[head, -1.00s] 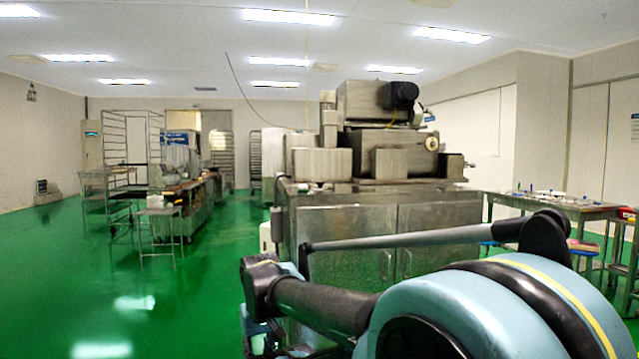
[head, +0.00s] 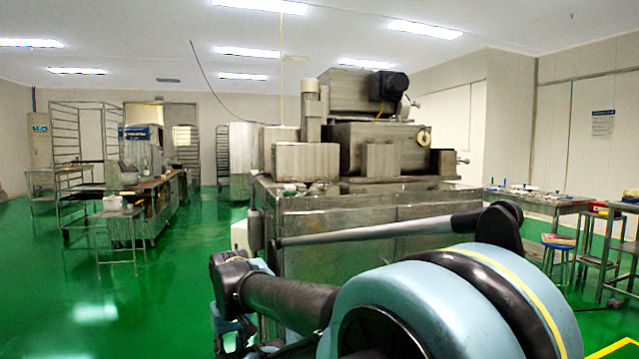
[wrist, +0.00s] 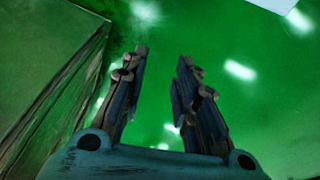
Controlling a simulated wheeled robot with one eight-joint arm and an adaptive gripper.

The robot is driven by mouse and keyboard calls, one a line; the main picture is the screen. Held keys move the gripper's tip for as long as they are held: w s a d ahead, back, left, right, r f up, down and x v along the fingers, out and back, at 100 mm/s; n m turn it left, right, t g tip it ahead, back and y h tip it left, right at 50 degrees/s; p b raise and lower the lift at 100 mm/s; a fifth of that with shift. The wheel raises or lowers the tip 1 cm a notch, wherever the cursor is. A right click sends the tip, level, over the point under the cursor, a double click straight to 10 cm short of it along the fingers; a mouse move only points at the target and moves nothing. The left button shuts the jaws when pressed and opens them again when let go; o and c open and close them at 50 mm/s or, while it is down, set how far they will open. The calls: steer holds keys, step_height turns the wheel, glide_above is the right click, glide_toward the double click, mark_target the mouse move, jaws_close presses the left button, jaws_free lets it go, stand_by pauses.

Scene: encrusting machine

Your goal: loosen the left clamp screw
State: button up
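The encrusting machine (head: 360,150) stands ahead of me in the head view, a steel body with a hopper and a dark motor on top of a large steel cabinet (head: 350,230). I cannot make out the left clamp screw at this distance. My gripper (wrist: 160,55) shows in the wrist view with its two fingers apart and nothing between them. It points at the green floor, with a steel box-like side (wrist: 45,70) to its left. In the head view my arm covers the lower part of the cabinet, and the gripper itself is not clear there.
A long work table (head: 535,199) with small items stands at the right, with a blue-topped stool (head: 558,240) near it. At the left are a small steel table (head: 120,214), a rack (head: 85,150) and another machine line. Green floor lies open at the left.

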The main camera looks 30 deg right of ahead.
steer(key=w+d+r+m+g+h, duration=0.1)
steer(key=w+d+r+m, duration=0.4)
steer(key=r, duration=0.7)
steer(key=w+d+r+m+h, duration=0.1)
steer(key=w+d+r+m, duration=0.5)
steer(key=r, duration=0.5)
steer(key=w+d+r+m+g, duration=0.15)
steer(key=w+d+r, duration=0.25)
steer(key=w+r, duration=0.6)
step_height(320, 180, up, 21)
steer(key=m+g+h, duration=0.1)
steer(key=m+g, duration=0.2)
steer(key=m, duration=1.1)
glide_above(324, 186)
steer(key=w+a, duration=0.5)
steer(key=x, duration=1.7)
steer(key=shift+w+d, duration=0.3)
